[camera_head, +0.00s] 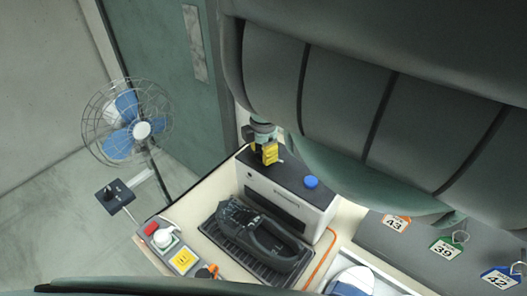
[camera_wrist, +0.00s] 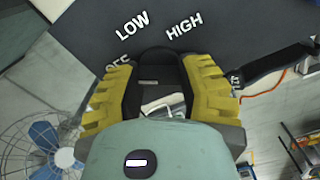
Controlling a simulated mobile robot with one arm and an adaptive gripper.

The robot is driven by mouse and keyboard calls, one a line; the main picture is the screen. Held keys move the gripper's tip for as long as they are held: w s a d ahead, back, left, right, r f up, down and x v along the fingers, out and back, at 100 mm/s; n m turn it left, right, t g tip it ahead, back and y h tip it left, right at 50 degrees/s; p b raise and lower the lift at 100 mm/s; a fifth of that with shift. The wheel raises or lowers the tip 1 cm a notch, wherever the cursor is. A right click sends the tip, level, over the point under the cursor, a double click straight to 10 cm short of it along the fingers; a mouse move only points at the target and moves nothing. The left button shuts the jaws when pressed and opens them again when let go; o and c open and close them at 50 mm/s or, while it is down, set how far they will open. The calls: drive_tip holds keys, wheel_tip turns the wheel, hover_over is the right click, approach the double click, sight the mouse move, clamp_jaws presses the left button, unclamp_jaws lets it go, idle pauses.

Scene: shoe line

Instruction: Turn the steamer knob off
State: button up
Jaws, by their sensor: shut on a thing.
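The steamer (camera_head: 300,204) is a white box with a dark top and a blue cap (camera_head: 311,182), standing on the table. My gripper (camera_head: 264,154) is over the rear left end of its top, yellow fingers pointing down. In the wrist view my gripper (camera_wrist: 160,82) has its fingers on both sides of a dark rounded knob (camera_wrist: 157,58), shut on it. White words LOW (camera_wrist: 132,26) and HIGH (camera_wrist: 185,26) show beyond the knob. The word OFF (camera_wrist: 117,62) is partly covered by the left finger. I cannot tell which word the knob points to.
A dark shoe (camera_head: 262,240) lies in front of the steamer. A red button and a yellow-labelled box (camera_head: 184,261) are at the table's left corner. A fan (camera_head: 128,122) stands left, off the table. Numbered tags (camera_head: 446,248) lie at right. My arm covers the upper right.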

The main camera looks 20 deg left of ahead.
drive_tip(key=o, duration=1.2)
drive_tip(key=shift+w+r, duration=0.1)
drive_tip(key=shift+r, duration=1.85)
drive_tip(key=shift+s+r, duration=0.2)
drive_tip(key=shift+r, duration=0.9)
drive_tip(key=shift+w+r, duration=0.15)
drive_tip(key=shift+r, duration=0.45)
